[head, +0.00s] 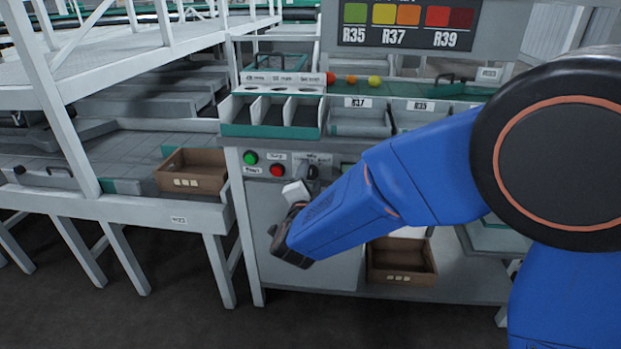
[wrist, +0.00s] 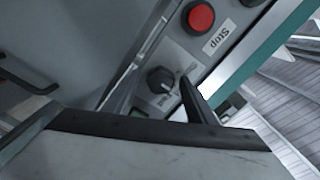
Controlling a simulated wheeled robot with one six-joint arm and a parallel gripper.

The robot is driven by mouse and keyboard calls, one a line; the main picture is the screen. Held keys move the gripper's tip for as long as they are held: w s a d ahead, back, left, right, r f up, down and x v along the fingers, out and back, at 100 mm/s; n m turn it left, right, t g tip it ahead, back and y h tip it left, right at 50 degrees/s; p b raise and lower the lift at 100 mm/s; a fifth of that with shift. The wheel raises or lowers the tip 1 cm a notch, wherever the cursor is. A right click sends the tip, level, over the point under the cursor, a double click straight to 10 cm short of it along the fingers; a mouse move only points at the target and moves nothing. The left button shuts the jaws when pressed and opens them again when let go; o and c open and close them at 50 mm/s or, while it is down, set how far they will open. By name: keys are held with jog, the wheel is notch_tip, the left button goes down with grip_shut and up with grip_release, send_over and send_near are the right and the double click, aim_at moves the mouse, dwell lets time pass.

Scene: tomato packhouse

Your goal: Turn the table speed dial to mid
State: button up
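The speed dial (wrist: 160,80) is a small black knob on a light label plate, seen in the wrist view. Its exact setting is too small to read. In the head view the dial (head: 313,172) sits on the grey control panel, partly behind my gripper (head: 304,174). In the wrist view my gripper (wrist: 112,92) is open, with one dark finger at the left and one just right of the dial. The dial shows between them, nearer the right finger, and nothing is held. I cannot tell whether that finger touches it.
A red Stop button (wrist: 201,17) is close to the dial; it also shows in the head view (head: 277,171) below a green button (head: 250,157). A divided tray (head: 271,131) stands above the panel. Brown crates stand at the left (head: 190,185) and below (head: 401,277).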

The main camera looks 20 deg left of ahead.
jog(key=shift+s, duration=0.15)
jog(key=v, duration=1.7)
